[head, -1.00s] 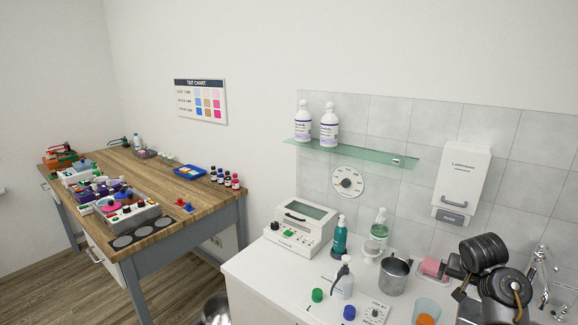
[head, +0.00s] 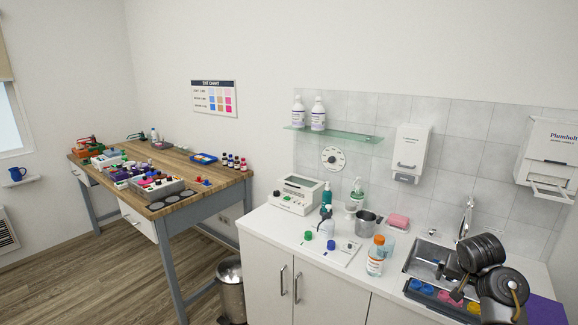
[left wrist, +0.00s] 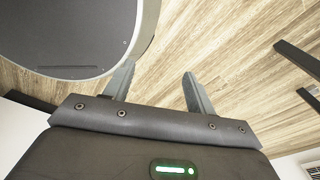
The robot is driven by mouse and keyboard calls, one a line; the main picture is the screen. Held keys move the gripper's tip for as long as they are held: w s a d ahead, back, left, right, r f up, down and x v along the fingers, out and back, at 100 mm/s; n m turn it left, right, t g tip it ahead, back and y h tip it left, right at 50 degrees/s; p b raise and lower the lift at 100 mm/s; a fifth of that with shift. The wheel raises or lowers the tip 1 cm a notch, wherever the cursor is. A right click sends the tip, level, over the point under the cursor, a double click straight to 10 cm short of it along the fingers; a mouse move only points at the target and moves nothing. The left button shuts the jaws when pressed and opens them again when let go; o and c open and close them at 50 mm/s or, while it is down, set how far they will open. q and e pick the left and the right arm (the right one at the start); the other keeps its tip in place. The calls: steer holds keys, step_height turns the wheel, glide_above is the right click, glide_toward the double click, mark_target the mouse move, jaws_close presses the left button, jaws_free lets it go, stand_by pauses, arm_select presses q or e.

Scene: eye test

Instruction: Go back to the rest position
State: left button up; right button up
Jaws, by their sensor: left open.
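In the left wrist view my left gripper (left wrist: 159,72) has its two fingers spread wide apart, with nothing between them. Bare wooden floor (left wrist: 168,40) shows behind the fingers. The left gripper does not show in the head view. Dark rounded links of my own arm (head: 484,262) cover part of the sink area at the lower right of the head view. No fingers of my right gripper can be made out.
A white counter (head: 268,222) with bottles and a sink (head: 428,258) stands ahead. A wooden workbench (head: 190,208) full of small items is at left. A metal pedal bin (head: 231,290) stands between them. Floor (head: 80,275) at lower left is clear.

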steer(key=s+a+f+n+g+y, duration=0.15)
steer(key=s+a+f, duration=0.3)
steer(key=f, duration=0.95)
steer(key=s+a+f+n+y, duration=0.15)
steer(key=s+a+f, duration=0.35)
steer(key=f, duration=0.9)
steer(key=s+a+f+n, duration=0.2)
steer(key=s+a+f, duration=0.3)
steer(key=f, duration=0.9)
steer(key=s+a+f+n+g+b, duration=0.1)
steer(key=s+a+f, duration=0.1)
steer(key=s+f, duration=0.7)
steer(key=s+a+f+n+g, duration=0.15)
steer(key=s+f, duration=0.35)
steer(key=s, duration=0.8)
arm_select(q)
steer(key=shift+s+f+b, duration=0.3)
steer(key=shift+s+f, duration=0.05)
steer(key=shift+f, duration=0.5)
arm_select(e)
steer(key=s+a+f+n, duration=0.1)
steer(key=s+f, duration=0.1)
steer(key=s, duration=0.8)
steer(key=s+a+f+n, duration=0.1)
steer(key=s+f, duration=0.1)
steer(key=s, duration=0.8)
steer(key=shift+a, duration=0.35)
steer(key=shift+f, duration=0.1)
